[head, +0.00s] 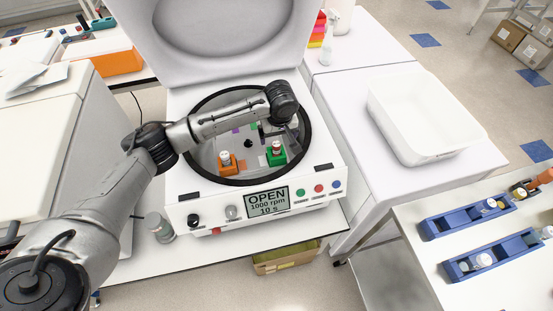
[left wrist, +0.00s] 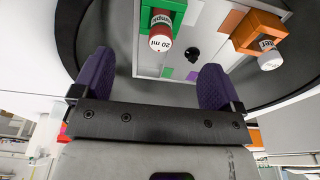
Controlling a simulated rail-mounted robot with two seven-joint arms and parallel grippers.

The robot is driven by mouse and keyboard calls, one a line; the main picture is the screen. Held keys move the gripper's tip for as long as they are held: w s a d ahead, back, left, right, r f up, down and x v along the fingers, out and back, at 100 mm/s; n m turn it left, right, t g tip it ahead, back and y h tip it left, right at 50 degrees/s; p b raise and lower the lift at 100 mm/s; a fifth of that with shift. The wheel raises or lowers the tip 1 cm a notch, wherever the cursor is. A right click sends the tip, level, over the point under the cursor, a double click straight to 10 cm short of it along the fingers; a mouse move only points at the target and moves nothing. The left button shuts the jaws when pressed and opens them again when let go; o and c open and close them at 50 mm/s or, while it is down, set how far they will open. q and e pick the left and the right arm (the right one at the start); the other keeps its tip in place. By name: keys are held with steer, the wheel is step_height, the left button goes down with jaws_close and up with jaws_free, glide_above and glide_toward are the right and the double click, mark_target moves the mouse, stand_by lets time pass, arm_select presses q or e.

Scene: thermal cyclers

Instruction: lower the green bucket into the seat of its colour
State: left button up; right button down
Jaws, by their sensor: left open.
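The green bucket (head: 276,156) is inside the open round bowl of the centrifuge, to the right of the orange bucket (head: 228,168). It holds a tube with a white, labelled top; the left wrist view shows the green bucket (left wrist: 170,5) cut off at the top edge, with a red-sided "20 ml" tube. My left gripper (left wrist: 155,72) is open, with nothing between its purple fingers, above the bowl and apart from the green bucket. Coloured patches mark the rotor, among them a green one (left wrist: 167,72) and a purple one (left wrist: 192,75). I cannot tell whether the green bucket is seated.
The raised lid (head: 225,30) stands behind the bowl. The front panel display (head: 268,201) reads OPEN. A white tub (head: 420,115) is on the right bench, and blue racks (head: 468,217) with tubes are at the lower right. A small bottle (head: 159,228) stands at the machine's front left.

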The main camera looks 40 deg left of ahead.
mark_target(277, 150)
arm_select(q)
steer(key=f, duration=0.4)
steer(key=shift+w+a+b, duration=0.2)
steer(key=shift+a+b, duration=0.05)
steer(key=shift+b, duration=0.05)
steer(key=shift+a+f+b, duration=0.2)
steer(key=shift+f+b, duration=0.55)
steer(key=shift+f, duration=1.9)
steer(key=shift+c, duration=0.3)
steer(key=c, duration=1.5)
